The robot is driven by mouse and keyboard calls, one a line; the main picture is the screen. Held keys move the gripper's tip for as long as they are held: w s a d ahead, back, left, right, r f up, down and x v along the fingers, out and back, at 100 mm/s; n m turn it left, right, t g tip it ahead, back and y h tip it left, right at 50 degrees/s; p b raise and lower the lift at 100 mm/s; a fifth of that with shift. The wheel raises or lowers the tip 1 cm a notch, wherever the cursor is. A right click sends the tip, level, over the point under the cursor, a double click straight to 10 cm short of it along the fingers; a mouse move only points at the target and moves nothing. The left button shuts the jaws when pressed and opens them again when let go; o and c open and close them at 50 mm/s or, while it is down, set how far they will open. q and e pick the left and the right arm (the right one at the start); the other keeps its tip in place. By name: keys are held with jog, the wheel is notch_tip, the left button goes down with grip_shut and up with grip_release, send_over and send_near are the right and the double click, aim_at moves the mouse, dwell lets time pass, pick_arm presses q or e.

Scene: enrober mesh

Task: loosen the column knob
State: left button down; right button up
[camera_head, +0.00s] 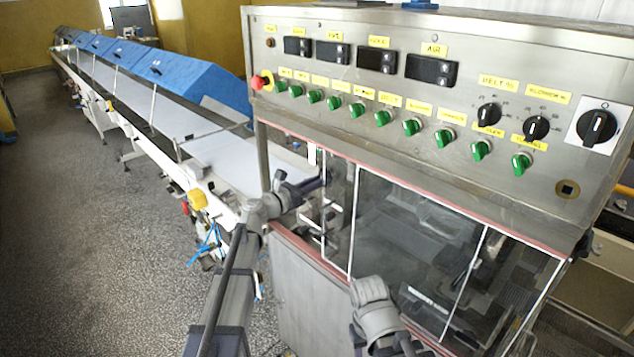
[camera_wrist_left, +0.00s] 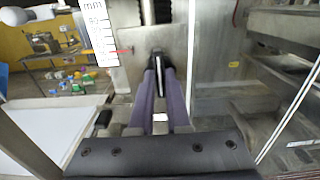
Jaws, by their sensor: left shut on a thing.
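The column knob (camera_wrist_left: 157,57) is a small dark knob in front of a grey metal plate in the left wrist view. My left gripper (camera_wrist_left: 159,80) has its two purple fingers closed on it, one on each side. In the head view my left gripper (camera_head: 318,182) reaches to the left end of the machine's glazed front, and the knob cannot be made out there. A white scale (camera_wrist_left: 98,32) marked in mm stands left of the knob, with a red pointer beside it.
The steel control panel (camera_head: 400,100) with green switches and black dials overhangs the glazed front (camera_head: 410,235). A long white conveyor (camera_head: 160,110) with blue covers (camera_head: 180,75) runs back left. Clear speckled floor (camera_head: 90,230) lies left of it.

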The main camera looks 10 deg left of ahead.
pick_arm(q)
jog(key=c, duration=0.9)
grip_release()
